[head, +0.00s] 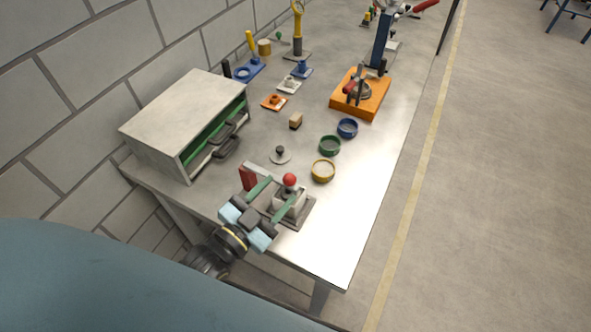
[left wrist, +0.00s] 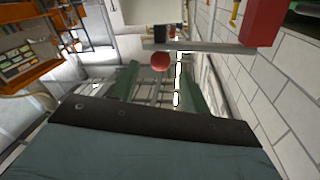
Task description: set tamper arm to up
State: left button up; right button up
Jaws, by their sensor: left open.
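A bench device with a grey base plate (head: 305,214), a pale block (head: 291,203) and a red ball knob (head: 289,180) stands at the near end of the bench. A red post (head: 247,177) with a pale bar stands beside it; I cannot tell which part is the tamper arm. My left gripper (head: 280,191) is open, its green fingers pointing at the device. In the left wrist view the red ball (left wrist: 160,61) shows beyond the fingertips, between the two fingers. The bar (left wrist: 215,47) and red post (left wrist: 262,20) show behind it. My right gripper is out of view.
A grey cabinet (head: 165,115) with a part-open front stands left against the wall. A round grey disc with a knob (head: 280,154) and yellow (head: 323,171), green (head: 330,145) and blue (head: 347,128) rings lie beyond the device. An orange-based fixture (head: 373,99) stands farther back.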

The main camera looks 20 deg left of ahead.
pick_arm(q)
jog(key=x, duration=0.7)
jog(key=shift+w, duration=0.15)
jog(key=shift+c, duration=0.3)
grip_shut()
